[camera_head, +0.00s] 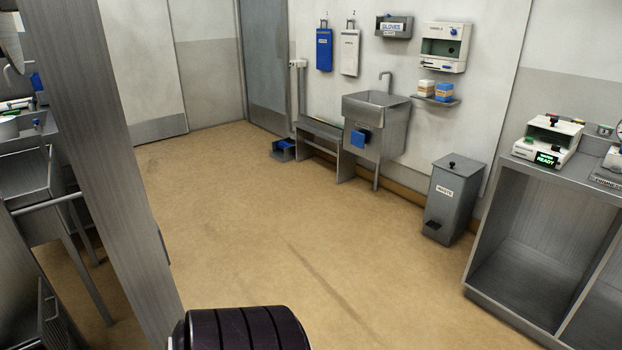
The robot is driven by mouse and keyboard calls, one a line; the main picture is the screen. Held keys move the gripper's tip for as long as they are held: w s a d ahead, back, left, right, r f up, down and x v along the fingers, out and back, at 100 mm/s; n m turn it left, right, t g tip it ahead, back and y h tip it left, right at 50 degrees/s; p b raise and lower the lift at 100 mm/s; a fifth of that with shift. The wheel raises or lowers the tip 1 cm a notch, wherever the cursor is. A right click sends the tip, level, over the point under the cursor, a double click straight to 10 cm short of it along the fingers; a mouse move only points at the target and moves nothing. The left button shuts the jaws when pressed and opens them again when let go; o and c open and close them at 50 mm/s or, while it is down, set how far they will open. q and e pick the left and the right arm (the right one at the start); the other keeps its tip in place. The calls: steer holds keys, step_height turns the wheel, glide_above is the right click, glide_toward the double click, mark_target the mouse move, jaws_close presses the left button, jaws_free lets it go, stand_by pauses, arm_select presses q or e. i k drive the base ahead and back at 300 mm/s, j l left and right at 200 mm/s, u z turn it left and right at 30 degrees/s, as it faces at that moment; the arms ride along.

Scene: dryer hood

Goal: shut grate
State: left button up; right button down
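I cannot make out a grate for certain in this view. At the lower left edge is a dark metal front (50,315) with what looks like a handle, partly cut off by the frame and the post; I cannot tell whether it is the grate, or open or shut. A tall grey metal post or panel edge (95,150) leans across the left side and hides part of what stands behind it. Neither of my grippers is in view. A black ribbed part, seemingly of my own arm, shows at the bottom middle.
The tan floor (250,220) is clear in the middle. At the back are a wall sink (400,125), a low metal bench (318,128) and a grey waste bin (452,205). A metal cabinet (575,170) with instruments stands at right. A steel basin (35,190) stands at left.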

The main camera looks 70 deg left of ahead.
mark_target(52, 329)
steer(key=u, duration=0.4)
steer(key=i+u, duration=0.1)
steer(key=u, duration=0.3)
steer(key=l+u, duration=0.1)
steer(key=u, duration=0.3)
steer(key=i+u, duration=0.1)
steer(key=u, duration=0.3)
steer(key=l+u, duration=0.1)
steer(key=u, duration=2.35)
